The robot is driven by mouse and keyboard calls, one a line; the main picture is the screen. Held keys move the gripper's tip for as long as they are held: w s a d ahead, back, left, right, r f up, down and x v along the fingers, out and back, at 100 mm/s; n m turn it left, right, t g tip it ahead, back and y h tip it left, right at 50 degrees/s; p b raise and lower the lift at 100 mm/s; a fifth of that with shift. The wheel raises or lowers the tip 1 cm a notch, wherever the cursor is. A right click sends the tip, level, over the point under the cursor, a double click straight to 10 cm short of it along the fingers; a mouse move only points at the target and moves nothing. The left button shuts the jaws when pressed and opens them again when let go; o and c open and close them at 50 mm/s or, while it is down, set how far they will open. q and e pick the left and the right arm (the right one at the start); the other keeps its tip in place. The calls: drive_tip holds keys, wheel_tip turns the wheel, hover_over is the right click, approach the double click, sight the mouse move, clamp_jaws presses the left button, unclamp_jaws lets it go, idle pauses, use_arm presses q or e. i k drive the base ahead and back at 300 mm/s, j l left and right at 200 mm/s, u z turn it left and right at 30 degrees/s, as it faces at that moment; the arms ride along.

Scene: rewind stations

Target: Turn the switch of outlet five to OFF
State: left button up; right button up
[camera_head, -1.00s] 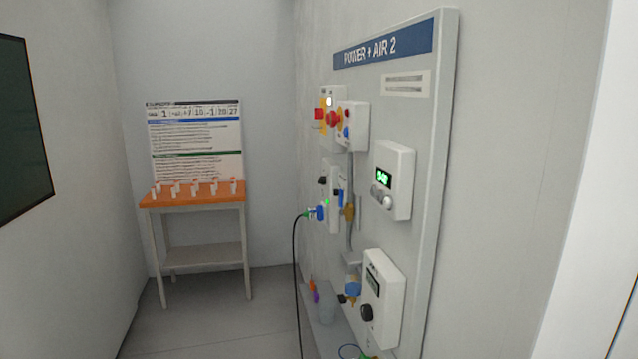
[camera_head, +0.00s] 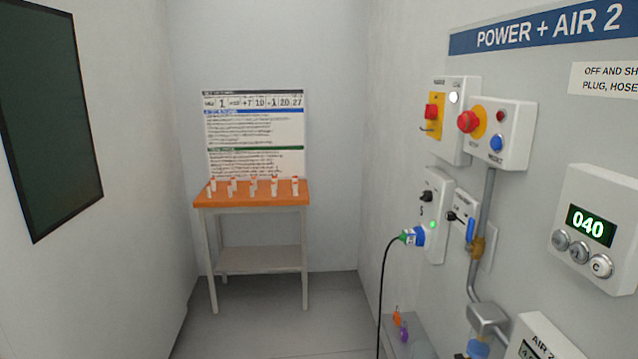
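Outlet five (camera_head: 434,243) is a white box on the right wall panel, marked with what looks like a 5. Its black rotary switch (camera_head: 426,196) sits near the top; I cannot read its position. A green light (camera_head: 432,224) glows below the switch. A blue plug (camera_head: 414,237) with a green end sits in the outlet, and a black cable hangs from it. Neither of my grippers is in view.
Beside the outlet are a smaller black switch (camera_head: 452,216) and a blue valve handle (camera_head: 470,231) on a pipe. Above are a red emergency button (camera_head: 467,122) and a red-yellow switch (camera_head: 432,112). An orange-topped table (camera_head: 252,198) stands at the back. The floor between is clear.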

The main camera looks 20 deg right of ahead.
sight(427, 197)
drive_tip(key=i+j+u, duration=0.15)
drive_tip(key=i, duration=1.55)
drive_tip(key=i+j+z, duration=0.1)
drive_tip(key=i+z, duration=0.3)
drive_tip(key=i+j+z, duration=0.15)
drive_tip(key=i+z, duration=0.15)
drive_tip(key=z, duration=0.15)
drive_tip(key=i+j+z, duration=0.6)
drive_tip(key=z, duration=0.25)
drive_tip(key=j, duration=0.1)
